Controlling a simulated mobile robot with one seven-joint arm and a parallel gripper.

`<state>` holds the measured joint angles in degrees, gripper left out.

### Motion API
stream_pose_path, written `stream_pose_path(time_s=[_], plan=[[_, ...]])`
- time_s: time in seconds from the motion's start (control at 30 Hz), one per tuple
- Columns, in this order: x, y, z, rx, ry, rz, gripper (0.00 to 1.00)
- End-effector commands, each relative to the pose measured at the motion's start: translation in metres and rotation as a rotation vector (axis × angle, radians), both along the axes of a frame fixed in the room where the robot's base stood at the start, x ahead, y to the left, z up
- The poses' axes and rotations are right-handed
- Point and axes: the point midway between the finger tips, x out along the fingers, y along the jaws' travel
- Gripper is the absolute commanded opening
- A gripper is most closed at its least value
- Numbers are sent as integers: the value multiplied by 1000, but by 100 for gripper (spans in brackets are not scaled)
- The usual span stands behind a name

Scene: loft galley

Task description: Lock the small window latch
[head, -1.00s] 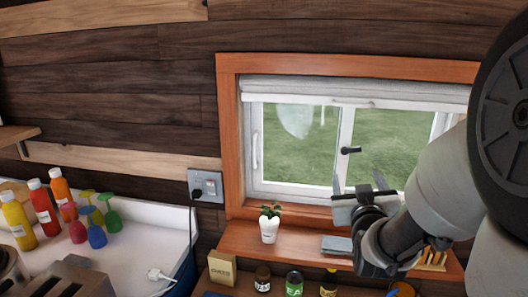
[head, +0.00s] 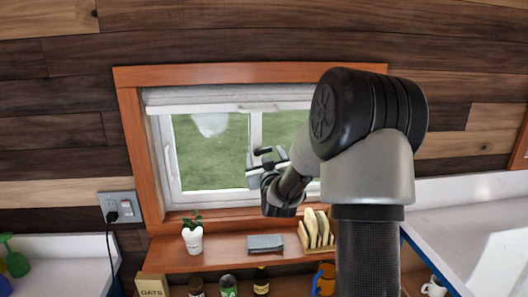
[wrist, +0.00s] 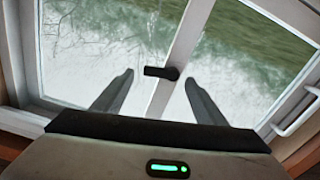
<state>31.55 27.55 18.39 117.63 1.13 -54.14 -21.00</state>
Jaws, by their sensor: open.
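The small window latch (head: 263,151) is a short black handle on the white middle post of the window (head: 215,150). In the wrist view the latch (wrist: 160,73) lies nearly level, its round pivot at the right end on the post and its arm pointing left. My gripper (head: 268,164) is open and empty, just below the latch in the head view. In the wrist view my gripper's fingertips (wrist: 159,79) stand on either side of the latch, with the latch showing between them. I cannot tell how far the tips are from the glass, and no contact shows.
An orange wooden frame (head: 140,150) surrounds the window. The shelf below (head: 220,258) holds a potted plant (head: 193,238), a grey cloth-like block (head: 265,243) and a rack of bread slices (head: 318,232). A white side handle (wrist: 300,113) is at right in the wrist view.

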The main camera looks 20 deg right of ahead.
Motion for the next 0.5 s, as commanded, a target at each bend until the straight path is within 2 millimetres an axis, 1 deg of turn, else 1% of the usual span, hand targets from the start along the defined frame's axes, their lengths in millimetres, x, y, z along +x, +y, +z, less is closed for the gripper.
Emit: stream_pose_path(time_s=[0.03,0.17,0.47,0.5], plan=[[6,-2,1,1,0,0,66],[13,-4,0,0,1,0,66],[15,-4,0,0,1,0,66],[15,-4,0,0,0,0,59]])
